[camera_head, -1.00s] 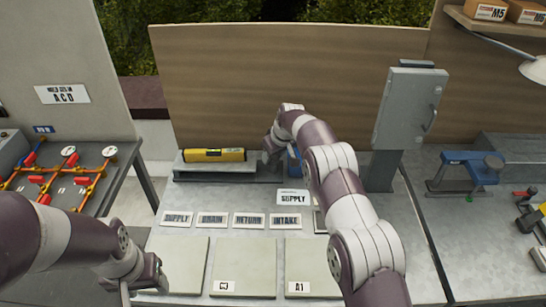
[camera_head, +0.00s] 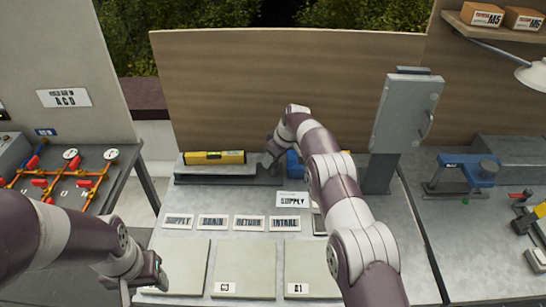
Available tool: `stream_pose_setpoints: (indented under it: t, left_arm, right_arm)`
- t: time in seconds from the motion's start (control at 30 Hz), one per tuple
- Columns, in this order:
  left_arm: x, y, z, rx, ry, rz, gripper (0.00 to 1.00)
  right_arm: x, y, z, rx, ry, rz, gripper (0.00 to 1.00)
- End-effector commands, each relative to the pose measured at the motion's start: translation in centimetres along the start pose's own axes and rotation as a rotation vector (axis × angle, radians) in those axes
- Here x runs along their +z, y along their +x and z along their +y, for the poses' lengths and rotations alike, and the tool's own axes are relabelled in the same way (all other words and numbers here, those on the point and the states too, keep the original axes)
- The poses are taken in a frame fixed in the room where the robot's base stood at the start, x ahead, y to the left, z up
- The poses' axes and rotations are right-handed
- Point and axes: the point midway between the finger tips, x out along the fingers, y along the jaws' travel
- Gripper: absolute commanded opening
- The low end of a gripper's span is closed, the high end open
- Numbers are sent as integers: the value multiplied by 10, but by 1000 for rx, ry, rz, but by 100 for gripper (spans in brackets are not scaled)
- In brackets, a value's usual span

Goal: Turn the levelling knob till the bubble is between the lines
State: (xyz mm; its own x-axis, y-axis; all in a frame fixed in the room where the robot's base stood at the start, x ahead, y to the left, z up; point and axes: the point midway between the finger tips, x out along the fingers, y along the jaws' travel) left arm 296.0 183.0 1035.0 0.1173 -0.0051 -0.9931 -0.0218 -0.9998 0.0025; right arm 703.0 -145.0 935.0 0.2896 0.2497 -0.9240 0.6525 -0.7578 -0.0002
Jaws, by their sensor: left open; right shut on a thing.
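A yellow spirit level (camera_head: 230,157) lies on a long grey bar (camera_head: 217,171) at the back of the bench. Its bubble and lines are too small to read. My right gripper (camera_head: 270,161) is at the right end of that bar, shut on what appears to be the levelling knob, which the fingers and wrist hide. My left gripper (camera_head: 148,282) is open and empty at the front left, low by the pale panels and well away from the level.
A blue part (camera_head: 293,164) shows partly behind my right arm. Label plates, such as SUPPLY (camera_head: 178,221), lie in a row before the level, with pale panels (camera_head: 245,262) in front. A grey cabinet (camera_head: 408,110) stands right of my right arm.

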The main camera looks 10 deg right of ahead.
Motion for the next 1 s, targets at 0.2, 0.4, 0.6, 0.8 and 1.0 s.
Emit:
stream_pose_setpoints:
  t: [0.2, 0.4, 0.6, 0.8, 1.0]
  left_arm:
    - [0, 0, 0, 0, 0, 0, 57]
    - [0, 0, 0, 0, 0, 0, 57]
    - [0, 4, 0, 0, 0, 0, 57]
    - [0, 3, 0, 0, 0, -1, 57]
    - [-2, -13, 0, 0, 0, 0, 57]
  right_arm:
    - [0, 0, 0, 1, 0, 0, 69]
    - [0, 0, 0, 1, 0, 0, 69]
    - [0, -14, 1, 2, 1, 1, 69]
    - [-2, -69, 1, 3, 2, 3, 69]
    - [-2, -115, 0, 2, 1, 1, 69]
